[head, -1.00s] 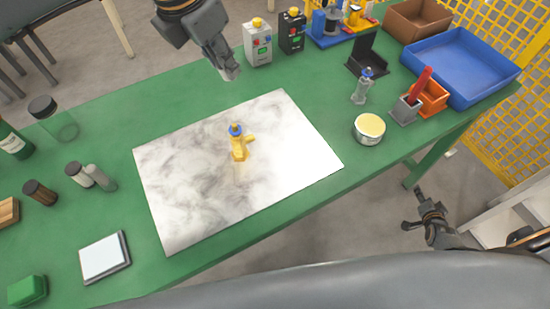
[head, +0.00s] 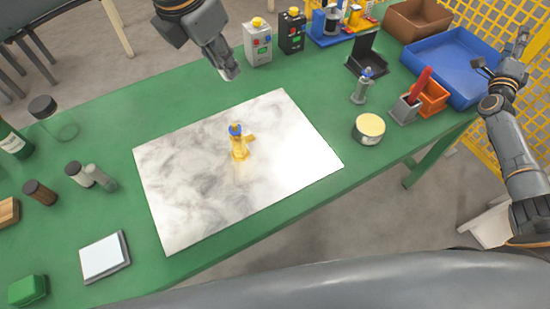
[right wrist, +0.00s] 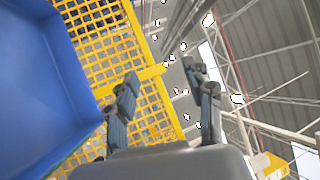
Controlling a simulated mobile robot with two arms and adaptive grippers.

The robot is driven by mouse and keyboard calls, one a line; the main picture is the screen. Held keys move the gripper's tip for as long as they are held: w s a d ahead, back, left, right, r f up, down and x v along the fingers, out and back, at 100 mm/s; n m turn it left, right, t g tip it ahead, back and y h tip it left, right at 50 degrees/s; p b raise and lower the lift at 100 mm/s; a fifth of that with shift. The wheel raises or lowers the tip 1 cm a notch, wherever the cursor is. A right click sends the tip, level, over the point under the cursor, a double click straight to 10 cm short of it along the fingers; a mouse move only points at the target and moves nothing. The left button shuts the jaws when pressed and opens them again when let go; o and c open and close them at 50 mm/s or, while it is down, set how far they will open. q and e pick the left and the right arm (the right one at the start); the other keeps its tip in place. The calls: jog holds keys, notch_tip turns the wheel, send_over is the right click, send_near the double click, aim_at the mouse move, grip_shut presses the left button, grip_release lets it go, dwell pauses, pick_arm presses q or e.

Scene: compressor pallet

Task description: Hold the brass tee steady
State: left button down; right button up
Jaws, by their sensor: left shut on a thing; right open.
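The brass tee (head: 239,150) stands on the marbled white board (head: 190,215), with a blue part at its top and a side branch to the right. My left gripper (head: 230,73) is over the table behind the board, apart from the tee. Its fingers are closed with a small pale grey piece at their tips; I cannot tell what it is. My right gripper (head: 502,52) is raised by the blue bin, far right of the tee. Its fingers are spread and empty in the right wrist view (right wrist: 162,78).
The blue bin (head: 425,62) is beside my right gripper, and yellow mesh fencing (right wrist: 100,30) stands behind it. A round tin (head: 368,129) and a small grey and blue fitting (head: 361,90) are right of the board. Jars, a bottle and a scale (head: 104,257) are at left.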

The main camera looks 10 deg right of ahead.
jog(key=w+a+r+n+t+y, duration=0.35)
jog(key=w+a+r+n, duration=0.2)
jog(key=a, duration=0.45)
jog(key=w+a+r+n+t+y, duration=0.2)
jog(key=w+a+r+n+y, duration=0.2)
jog(key=w+a+r, duration=0.45)
jog(key=s+a+r+n+y, duration=0.1)
jog(key=a+r+n+y, duration=0.2)
jog(key=a+n+y, duration=1.2)
jog(key=n+g+y, duration=0.1)
jog(key=n+g, duration=0.6)
jog(key=n, duration=0.1)
send_near(237, 129)
jog(key=x, duration=1)
jog(key=shift+w+a, duration=0.25)
